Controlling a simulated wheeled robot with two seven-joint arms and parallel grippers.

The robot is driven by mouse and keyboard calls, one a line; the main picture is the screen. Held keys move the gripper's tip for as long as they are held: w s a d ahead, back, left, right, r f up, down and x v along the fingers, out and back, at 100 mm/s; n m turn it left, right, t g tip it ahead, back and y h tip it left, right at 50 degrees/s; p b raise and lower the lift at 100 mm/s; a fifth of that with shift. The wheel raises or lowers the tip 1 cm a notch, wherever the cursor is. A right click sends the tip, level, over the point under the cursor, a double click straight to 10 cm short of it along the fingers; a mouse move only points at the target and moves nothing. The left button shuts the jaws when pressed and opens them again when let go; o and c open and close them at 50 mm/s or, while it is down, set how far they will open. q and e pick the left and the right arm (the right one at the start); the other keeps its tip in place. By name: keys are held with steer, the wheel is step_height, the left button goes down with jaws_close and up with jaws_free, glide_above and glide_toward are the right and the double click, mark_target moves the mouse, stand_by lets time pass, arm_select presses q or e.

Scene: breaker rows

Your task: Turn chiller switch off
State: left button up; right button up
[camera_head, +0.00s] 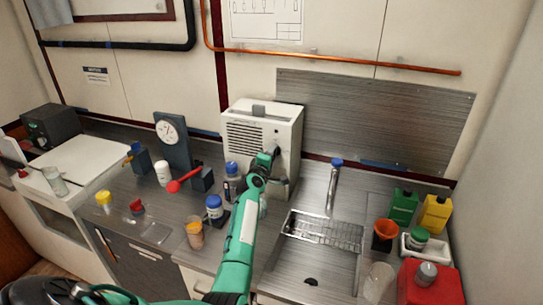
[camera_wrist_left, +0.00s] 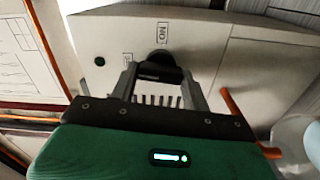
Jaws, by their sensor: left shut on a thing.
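The chiller (camera_head: 240,145) is a pale beige box with a slotted front grille, standing on the counter at the back wall. My left gripper (camera_head: 270,157) is at the right part of its front. In the left wrist view, the chiller's face (camera_wrist_left: 215,40) fills the upper part. My gripper (camera_wrist_left: 162,75) is shut there on a black rotary switch (camera_wrist_left: 160,60), one finger on each side. An "ON" label (camera_wrist_left: 163,33) sits close to the switch, and a smaller label (camera_wrist_left: 128,59) is beside it. The fingers partly hide the switch, so its exact setting is unclear. My right gripper is not in view.
Blue-capped bottles (camera_head: 214,209) stand on the counter left of my left arm. A sink with a wire rack (camera_head: 322,232) and a faucet (camera_head: 334,185) lie to the right.

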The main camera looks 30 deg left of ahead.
arm_select(q)
steer(key=shift+n, duration=0.7)
steer(key=o, duration=1)
steer(key=shift+s, duration=0.15)
steer(key=b+v, duration=0.2)
steer(key=v, duration=1.1)
steer(key=shift+s, duration=0.3)
steer(key=shift+f, duration=0.1)
